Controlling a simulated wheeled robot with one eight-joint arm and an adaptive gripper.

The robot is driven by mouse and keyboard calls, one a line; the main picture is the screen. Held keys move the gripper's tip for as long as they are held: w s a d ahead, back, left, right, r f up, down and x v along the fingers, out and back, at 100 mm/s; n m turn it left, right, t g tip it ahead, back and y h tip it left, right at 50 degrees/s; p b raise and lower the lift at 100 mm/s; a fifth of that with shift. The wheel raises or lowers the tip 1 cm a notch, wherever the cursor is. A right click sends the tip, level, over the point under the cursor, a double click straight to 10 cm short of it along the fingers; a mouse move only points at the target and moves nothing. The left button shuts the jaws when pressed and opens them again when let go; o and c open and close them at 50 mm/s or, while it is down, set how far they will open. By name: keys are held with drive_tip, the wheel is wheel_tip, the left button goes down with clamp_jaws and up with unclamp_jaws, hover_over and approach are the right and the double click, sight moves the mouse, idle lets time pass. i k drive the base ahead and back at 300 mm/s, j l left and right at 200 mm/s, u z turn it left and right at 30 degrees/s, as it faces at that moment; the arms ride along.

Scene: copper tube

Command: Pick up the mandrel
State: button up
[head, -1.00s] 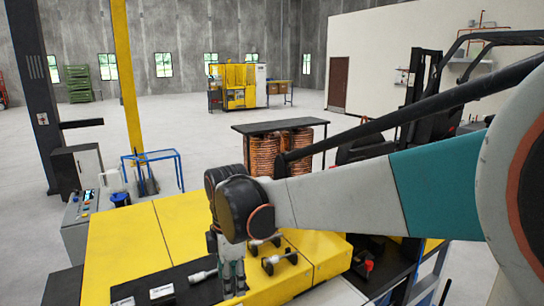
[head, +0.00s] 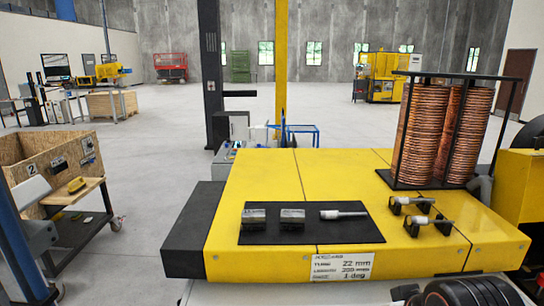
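A slim metal rod with a thicker pale end (head: 343,214), which looks like the mandrel, lies on the right part of a black mat (head: 310,234) on the yellow machine top. Two grey metal blocks lie left of it on the same mat, the left block (head: 254,218) and the right block (head: 292,218). Nothing is touching the rod. My gripper is not in view. Only a dark, rounded part of my arm shows at the bottom right edge, below the machine's front.
Two small stands (head: 411,204) (head: 429,223) hold short cylinders right of the mat. Copper coils (head: 445,135) stand in a black rack at the back right. A label plate (head: 342,266) is on the front face. A wooden crate (head: 50,170) stands on a cart at left.

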sight(413, 201)
drive_tip(key=i+j+z, duration=0.15)
drive_tip(key=z, duration=0.3)
drive_tip(key=i+j+z, duration=0.2)
drive_tip(key=z, duration=0.2)
